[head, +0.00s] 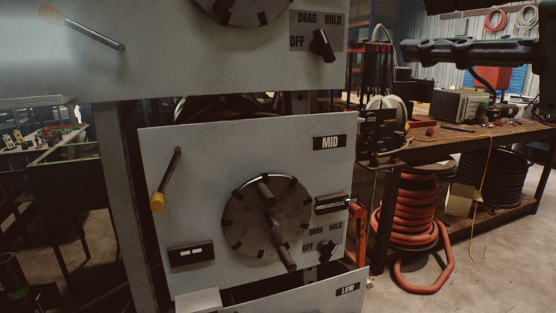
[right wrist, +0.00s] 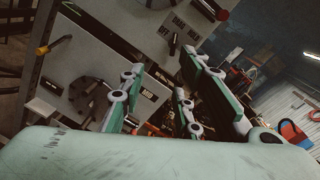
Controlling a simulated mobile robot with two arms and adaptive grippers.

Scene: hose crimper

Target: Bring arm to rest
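My right gripper (head: 415,30) shows as dark fingers at the upper right of the head view, out in front of the workbench area. It is apart from the panels. In the right wrist view its green-and-white fingers (right wrist: 163,72) stand apart with a clear gap, and nothing is held between them. The MID panel (head: 230,140) is ahead, with a round dial (head: 245,225), a lever with a yellow end (head: 157,202) and a DRAG/HOLD/OFF knob (head: 327,250). My left gripper is not in view.
A wooden workbench (head: 440,147) with tools and boxes stands at the right. A red hose coil (head: 405,215) and a black coil (head: 490,180) are by it. The upper panel (head: 200,65) juts out above MID; the LOW panel (head: 345,290) is below. Open floor shows at the lower right.

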